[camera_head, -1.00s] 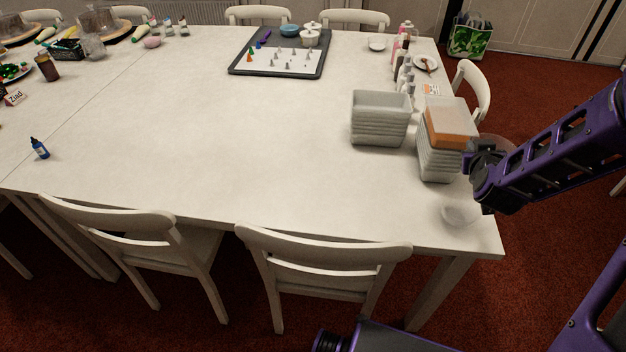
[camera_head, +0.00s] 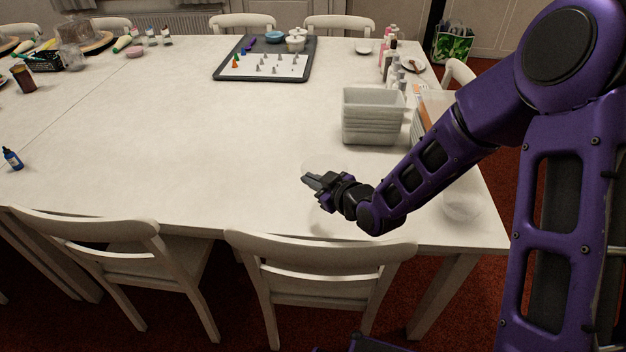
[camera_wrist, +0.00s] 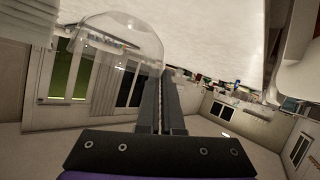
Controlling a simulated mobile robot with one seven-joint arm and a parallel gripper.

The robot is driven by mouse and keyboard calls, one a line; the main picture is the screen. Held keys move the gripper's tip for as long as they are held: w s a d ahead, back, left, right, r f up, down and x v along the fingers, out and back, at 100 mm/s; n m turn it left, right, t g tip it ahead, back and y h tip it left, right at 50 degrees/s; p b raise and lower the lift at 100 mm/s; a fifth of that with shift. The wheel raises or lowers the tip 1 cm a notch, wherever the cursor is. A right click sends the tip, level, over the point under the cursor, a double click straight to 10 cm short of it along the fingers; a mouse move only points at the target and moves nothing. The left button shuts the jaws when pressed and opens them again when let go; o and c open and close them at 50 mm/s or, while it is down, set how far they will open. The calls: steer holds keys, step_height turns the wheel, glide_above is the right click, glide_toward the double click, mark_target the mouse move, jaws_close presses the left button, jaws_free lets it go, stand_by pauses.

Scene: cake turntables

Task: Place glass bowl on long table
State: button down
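A clear glass bowl (camera_wrist: 120,38) shows in the wrist view at the tips of my gripper (camera_wrist: 161,80), whose two fingers are close together on its rim. In the head view my gripper (camera_head: 313,181) is over the near part of the long white table (camera_head: 200,150); the bowl there is only a very faint outline. I cannot tell whether its base touches the tabletop. A second clear glass bowl (camera_head: 462,206) stands on the table near its right front corner, to the right of my gripper and partly beside my arm.
Stacked grey tubs (camera_head: 373,118) stand behind and right of my gripper. A dark tray (camera_head: 265,58) with small cones lies at the back. Chairs (camera_head: 320,262) line the front edge. The table left of my gripper is clear.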

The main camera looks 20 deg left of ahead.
steer(key=shift+f+b, duration=1.65)
steer(key=shift+f, duration=1.5)
steer(key=shift+f, duration=0.35)
steer(key=shift+d+f, duration=0.1)
steer(key=shift+f, duration=0.15)
